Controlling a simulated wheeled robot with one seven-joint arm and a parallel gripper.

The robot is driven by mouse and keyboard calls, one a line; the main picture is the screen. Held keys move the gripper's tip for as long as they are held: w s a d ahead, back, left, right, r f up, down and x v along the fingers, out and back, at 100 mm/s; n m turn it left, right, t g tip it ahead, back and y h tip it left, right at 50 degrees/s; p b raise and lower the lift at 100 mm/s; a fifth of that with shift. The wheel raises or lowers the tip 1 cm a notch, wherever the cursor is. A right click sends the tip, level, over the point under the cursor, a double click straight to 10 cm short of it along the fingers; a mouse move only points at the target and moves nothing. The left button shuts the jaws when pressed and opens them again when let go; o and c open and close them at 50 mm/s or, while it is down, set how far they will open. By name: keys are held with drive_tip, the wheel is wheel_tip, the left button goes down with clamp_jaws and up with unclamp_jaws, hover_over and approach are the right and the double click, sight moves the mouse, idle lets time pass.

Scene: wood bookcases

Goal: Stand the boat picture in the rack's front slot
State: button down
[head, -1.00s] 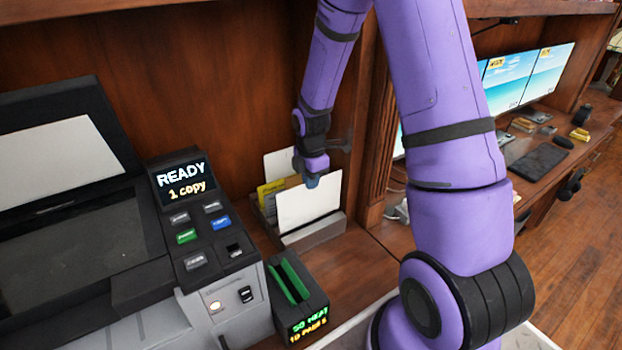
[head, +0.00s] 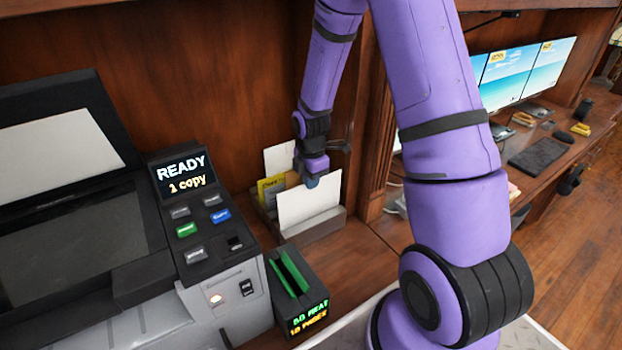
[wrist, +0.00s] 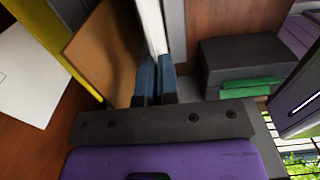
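The boat picture (head: 310,204) shows as a plain white panel, upright at the front of the grey rack (head: 325,228). No boat image is visible from here. Its lower edge is behind the rack's front wall, so I cannot tell whether it touches the slot floor. My gripper (head: 311,182) is at its top edge. In the wrist view, the blue fingertips (wrist: 157,78) lie close on both sides of the thin white panel (wrist: 152,25), shut on it.
Behind it in the rack are a brown board (wrist: 105,48), a yellow item (head: 268,190) and a white card (head: 278,158). A copier (head: 200,215) stands left. A black box with green slots (head: 297,292) sits in front. Monitors (head: 505,75) stand right.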

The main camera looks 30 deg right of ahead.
drive_tip(key=shift+f, duration=1.1)
drive_tip(key=c, duration=1.3)
unclamp_jaws()
drive_tip(key=shift+r, duration=0.1)
wheel_tip(320, 180, up, 11)
drive_tip(key=shift+f, duration=0.2)
